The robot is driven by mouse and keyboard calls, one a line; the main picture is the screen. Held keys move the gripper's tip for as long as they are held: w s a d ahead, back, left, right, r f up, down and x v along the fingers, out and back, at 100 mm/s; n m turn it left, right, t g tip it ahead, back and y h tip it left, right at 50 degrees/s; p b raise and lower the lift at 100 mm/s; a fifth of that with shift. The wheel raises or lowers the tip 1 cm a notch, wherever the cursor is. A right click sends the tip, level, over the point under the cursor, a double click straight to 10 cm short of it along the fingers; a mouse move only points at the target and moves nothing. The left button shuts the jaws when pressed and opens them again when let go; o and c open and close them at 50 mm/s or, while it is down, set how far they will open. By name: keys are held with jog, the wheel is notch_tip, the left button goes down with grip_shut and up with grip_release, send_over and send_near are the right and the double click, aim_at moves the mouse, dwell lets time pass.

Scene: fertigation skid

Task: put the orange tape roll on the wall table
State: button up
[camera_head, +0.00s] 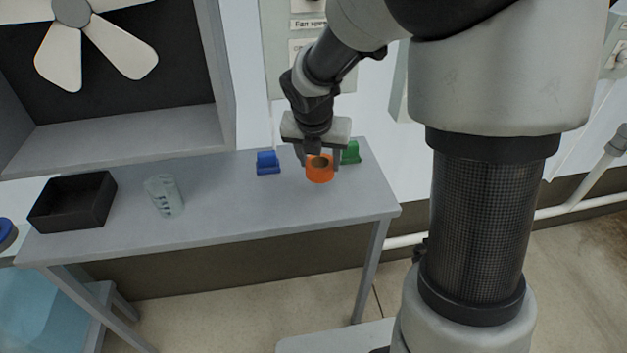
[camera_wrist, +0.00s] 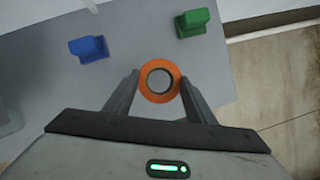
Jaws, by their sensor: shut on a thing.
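The orange tape roll (camera_head: 320,174) is between the fingers of my gripper (camera_head: 319,158), over the right part of the wall table (camera_head: 240,213).
A blue object (camera_head: 267,162) stands left of the roll and a green object (camera_head: 351,152) stands right of it, both close. A grey-green beaker (camera_head: 164,195) and a black bin (camera_head: 73,200) stand farther left. The tabletop's front right is clear. A fan (camera_head: 95,40) is behind.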

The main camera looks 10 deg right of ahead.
aim_at(320, 176)
jog(key=shift+f+b, duration=1.05)
jog(key=shift+f, duration=1.65)
jog(key=shift+f, duration=0.15)
jog(key=o, duration=1.1)
jog(key=shift+c, duration=0.2)
